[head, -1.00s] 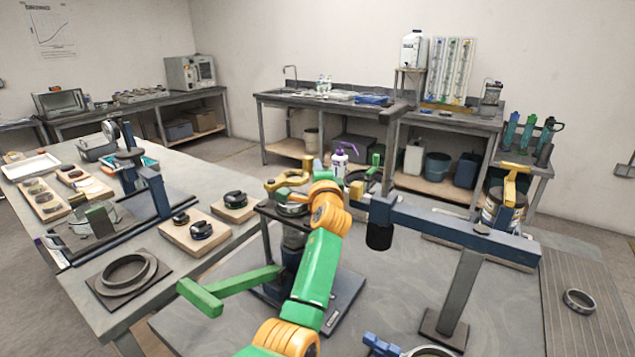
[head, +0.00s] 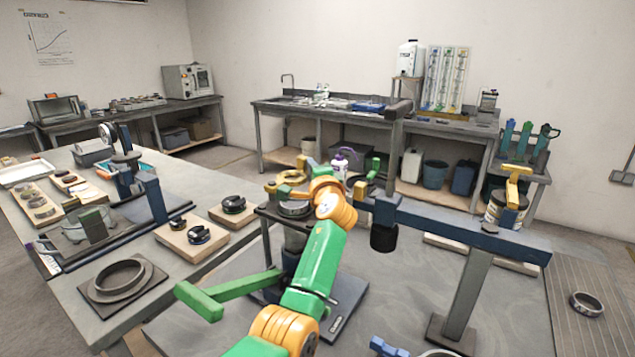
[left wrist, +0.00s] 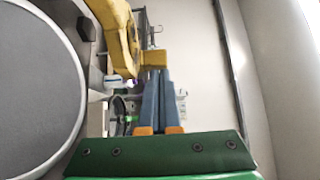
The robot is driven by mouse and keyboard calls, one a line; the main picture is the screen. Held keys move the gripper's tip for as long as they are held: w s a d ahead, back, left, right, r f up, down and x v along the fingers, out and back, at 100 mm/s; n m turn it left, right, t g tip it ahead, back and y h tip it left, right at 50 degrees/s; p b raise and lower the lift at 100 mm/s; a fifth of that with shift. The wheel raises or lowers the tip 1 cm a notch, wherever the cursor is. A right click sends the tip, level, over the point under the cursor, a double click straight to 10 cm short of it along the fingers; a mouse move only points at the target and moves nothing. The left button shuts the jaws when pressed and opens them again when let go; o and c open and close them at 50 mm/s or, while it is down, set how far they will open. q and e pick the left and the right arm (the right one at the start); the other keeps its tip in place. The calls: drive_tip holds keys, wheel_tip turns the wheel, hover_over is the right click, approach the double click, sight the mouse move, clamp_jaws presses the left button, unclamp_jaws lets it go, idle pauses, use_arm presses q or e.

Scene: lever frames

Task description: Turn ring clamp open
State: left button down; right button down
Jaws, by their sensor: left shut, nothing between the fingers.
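A yellow clamp (head: 290,177) sits at the top of a dark stand, by a round grey lid (head: 295,208). In the left wrist view, the yellow clamp arm (left wrist: 116,28) curves down beside a large grey disc (left wrist: 38,85), with a yellow block (left wrist: 152,58) at its side. My left gripper (left wrist: 155,74) is shut and empty, its blue fingers pointing at the yellow block. I cannot tell whether they touch it. In the head view my orange wrist covers the fingertips and part of the clamp. My right gripper is not in view.
A blue beam (head: 470,233) on a grey post stands right of the clamp, with a black cylinder (head: 384,238) hanging under it. A green bar (head: 245,287) projects left of my arm. A side table (head: 85,325) with rings and boards stands at left.

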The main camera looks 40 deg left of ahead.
use_arm(q)
drive_tip(key=shift+d, duration=0.1)
drive_tip(key=b+v, duration=0.1)
drive_tip(key=v, duration=0.4)
drive_tip(key=shift+s+d+f, duration=0.1)
drive_tip(key=shift+s+d, duration=0.15)
drive_tip(key=shift+s+d+b, duration=0.3)
drive_tip(key=shift+s+d, duration=0.15)
drive_tip(key=shift+s, duration=0.05)
